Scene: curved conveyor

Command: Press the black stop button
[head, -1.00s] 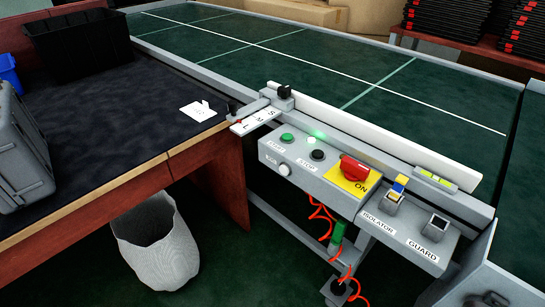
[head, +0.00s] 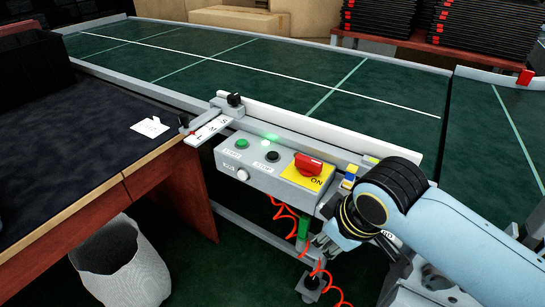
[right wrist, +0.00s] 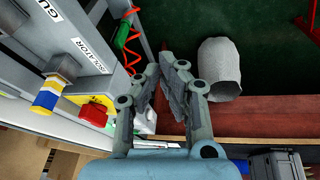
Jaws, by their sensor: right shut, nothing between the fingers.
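The black stop button (head: 272,156) sits on the sloped top of the grey control box (head: 262,183), above a STOP label. It lies between the green start button (head: 241,143) and the red rotary switch (head: 308,164) on its yellow plate. My right gripper (head: 328,242) is shut and empty, low in front of the box's right part and apart from the button. In the right wrist view its fingers (right wrist: 170,65) point away beside the box; the red switch (right wrist: 97,111) shows there, but I cannot make out the black button. My left gripper is out of view.
A yellow-and-blue isolator key (head: 349,178) stands right of the switch, partly behind my right arm. A red coiled cable (head: 284,211) hangs below the box. A worktable (head: 75,150) and a white bin (head: 120,265) stand at the left. The green conveyor belt (head: 250,70) lies behind.

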